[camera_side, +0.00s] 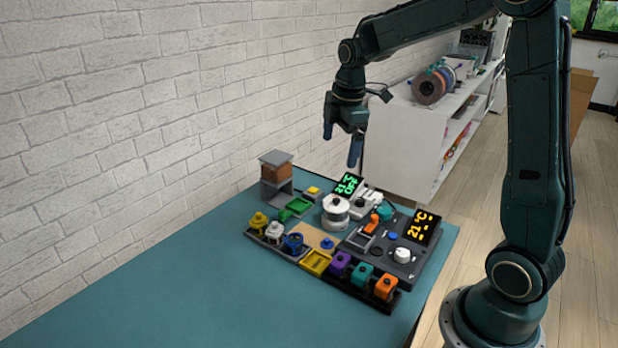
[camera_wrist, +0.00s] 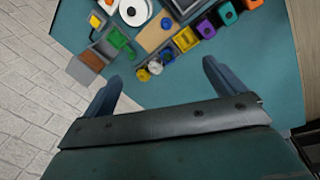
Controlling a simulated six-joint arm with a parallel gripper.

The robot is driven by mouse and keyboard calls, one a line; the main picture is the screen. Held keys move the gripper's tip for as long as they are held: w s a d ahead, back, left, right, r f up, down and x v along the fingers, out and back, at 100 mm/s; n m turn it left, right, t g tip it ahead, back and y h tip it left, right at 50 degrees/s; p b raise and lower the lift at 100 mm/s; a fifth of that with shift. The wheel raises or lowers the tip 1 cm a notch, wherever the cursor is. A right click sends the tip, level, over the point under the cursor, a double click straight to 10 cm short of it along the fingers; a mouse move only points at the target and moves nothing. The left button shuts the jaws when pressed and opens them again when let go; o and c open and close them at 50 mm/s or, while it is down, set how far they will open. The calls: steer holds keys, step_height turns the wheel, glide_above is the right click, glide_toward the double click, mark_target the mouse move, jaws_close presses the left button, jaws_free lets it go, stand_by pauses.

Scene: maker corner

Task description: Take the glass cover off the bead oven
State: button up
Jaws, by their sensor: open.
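A white round unit (camera_side: 335,212) with a dark knob on top stands among the devices on the teal table. It looks like the bead oven with its cover, but I cannot make out the glass clearly. A display (camera_side: 348,185) reading 21 °C OFF stands behind it. In the wrist view the round unit (camera_wrist: 133,11) is at the top edge, partly cut off. My gripper (camera_side: 342,142) is open and empty, well above the table and above the round unit. Its two fingers also show apart in the wrist view (camera_wrist: 160,78).
A dark panel with a second display (camera_side: 423,227) and a white knob (camera_side: 402,255) stands right of the unit. Colored blocks (camera_side: 362,274) line the front. A grey stand with a brown box (camera_side: 276,167) is at the left. The table's front left (camera_side: 180,290) is clear.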

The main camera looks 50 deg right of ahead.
mark_target(336, 199)
steer(key=w+d+f+n+g, duration=0.1)
steer(key=w+d+f+n, duration=0.1)
steer(key=d+f, duration=0.3)
steer(key=w+d+f+n, duration=0.3)
steer(key=d+f, duration=0.2)
steer(key=f, duration=0.2)
steer(key=shift+w+f+n+g+y, duration=0.2)
steer(key=shift+w+n+g+y, duration=0.1)
steer(key=shift+n+g, duration=0.1)
steer(key=shift+f, duration=0.1)
step_height(336, 199, down, 8)
steer(key=shift+f, duration=0.2)
steer(key=shift+w+a+f, duration=0.1)
steer(key=shift+w+f, duration=0.05)
steer(key=shift+f, duration=2.45)
steer(key=c, duration=1.1)
